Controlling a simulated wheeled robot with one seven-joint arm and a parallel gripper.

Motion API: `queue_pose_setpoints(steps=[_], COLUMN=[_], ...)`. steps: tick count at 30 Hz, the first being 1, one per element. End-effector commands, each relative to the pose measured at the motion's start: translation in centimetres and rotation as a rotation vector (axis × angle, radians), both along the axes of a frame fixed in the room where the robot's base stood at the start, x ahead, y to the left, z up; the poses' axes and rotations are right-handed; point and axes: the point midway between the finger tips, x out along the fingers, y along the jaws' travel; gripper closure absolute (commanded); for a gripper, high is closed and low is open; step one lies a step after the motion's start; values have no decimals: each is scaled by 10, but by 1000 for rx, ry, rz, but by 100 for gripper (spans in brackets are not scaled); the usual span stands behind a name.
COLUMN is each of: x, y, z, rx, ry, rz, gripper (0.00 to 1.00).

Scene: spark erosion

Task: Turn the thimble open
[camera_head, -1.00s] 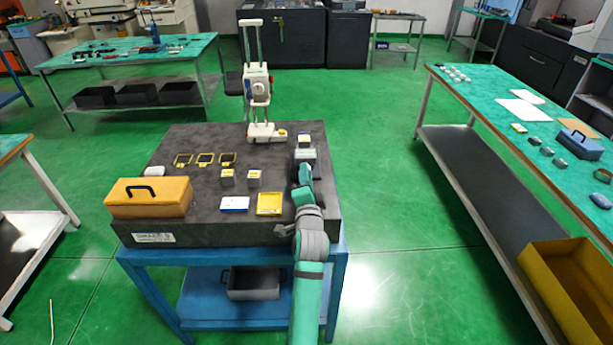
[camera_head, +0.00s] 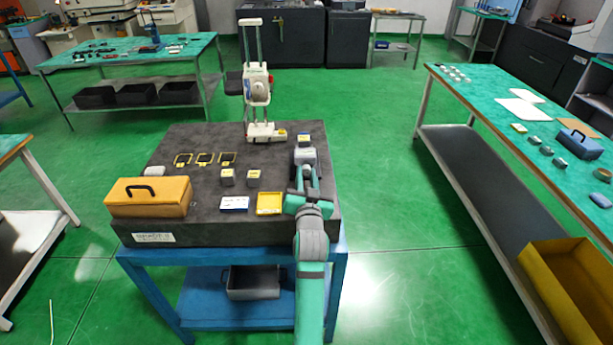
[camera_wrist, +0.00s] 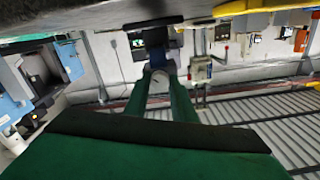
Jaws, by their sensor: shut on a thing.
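My gripper (camera_head: 308,172) is at the near side of a small grey device (camera_head: 305,155) on the right part of the dark table top. In the wrist view, the two green fingers of my gripper (camera_wrist: 160,80) close in on a small grey rounded part (camera_wrist: 159,84). A dark part stands just beyond it in that view. The grip looks closed on the grey part, which I take for the thimble. My fingers and arm cover much of it, and its markings and turn angle cannot be read.
A white upright instrument (camera_head: 258,95) stands behind. A yellow toolbox (camera_head: 148,198), several small grey blocks, a white box (camera_head: 234,204) and a yellow tray (camera_head: 270,203) lie left of my arm on the dark table top (camera_head: 195,232).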

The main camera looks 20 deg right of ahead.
Motion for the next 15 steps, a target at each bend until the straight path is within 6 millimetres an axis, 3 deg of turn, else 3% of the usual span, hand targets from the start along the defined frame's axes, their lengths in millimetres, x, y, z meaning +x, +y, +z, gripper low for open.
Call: queue_pose_setpoints(steps=[15], x=[-1], y=[-2], z=[-2], rx=[-469], ry=[139], rz=[0], gripper=[99])
